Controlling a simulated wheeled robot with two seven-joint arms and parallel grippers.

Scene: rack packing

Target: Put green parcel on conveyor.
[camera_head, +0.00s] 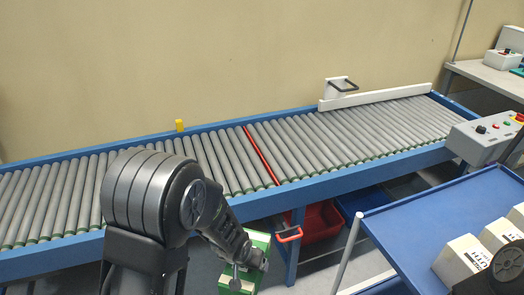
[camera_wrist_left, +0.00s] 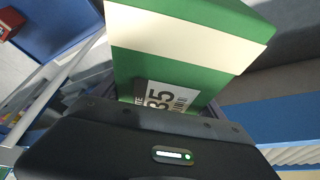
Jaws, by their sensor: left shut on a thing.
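The green parcel (camera_wrist_left: 187,62) has a cream band and a white label, and fills the upper middle of the left wrist view. In the head view the green parcel (camera_head: 259,242) shows partly behind my left gripper (camera_head: 246,264), low in front of the conveyor's near edge. My left gripper is shut on the parcel; its fingertips are mostly hidden. The roller conveyor (camera_head: 215,160) has grey rollers and blue side rails, and it crosses the head view from left to upper right. My right gripper is not clearly in view; only a dark arm part shows at the bottom right corner.
A red roller (camera_head: 261,157) crosses the conveyor, and the rollers around it are bare. A white guide rail (camera_head: 375,97) stands at the far right. A blue cart (camera_head: 440,225) with white boxes (camera_head: 466,258) and a grey control box (camera_head: 484,137) lie at the right. A red bin (camera_head: 322,224) sits below.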

